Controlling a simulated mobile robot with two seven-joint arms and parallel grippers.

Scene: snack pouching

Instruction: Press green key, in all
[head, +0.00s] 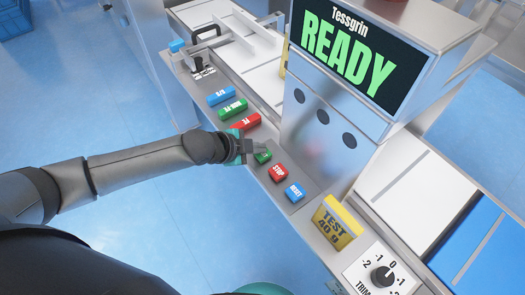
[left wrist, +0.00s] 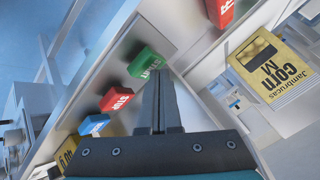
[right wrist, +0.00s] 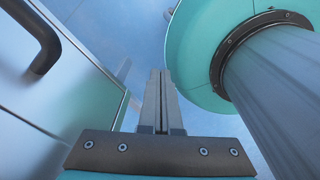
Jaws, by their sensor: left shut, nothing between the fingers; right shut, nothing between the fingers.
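The green START key (head: 263,157) sits on the machine's sloped key strip, just above the red STOP key. It also shows in the left wrist view (left wrist: 148,64), beside the fingertips. My left gripper (head: 249,148) is shut and empty, with its tips at the key's left edge in the head view. In the left wrist view the fingers (left wrist: 166,75) end close by the key; I cannot tell if they touch it. The display screen (head: 346,46) reads READY in green. My right gripper (right wrist: 160,72) is shut and empty, seen only in the right wrist view.
The red STOP key (head: 278,172) and blue RESET key (head: 294,192) lie below. Red (head: 245,121), green (head: 233,110) and blue (head: 221,97) keys lie above. A yellow test block (head: 336,222) and trim dial (head: 383,276) stand lower right. A yellow corn pouch (left wrist: 271,68) shows in the left wrist view.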

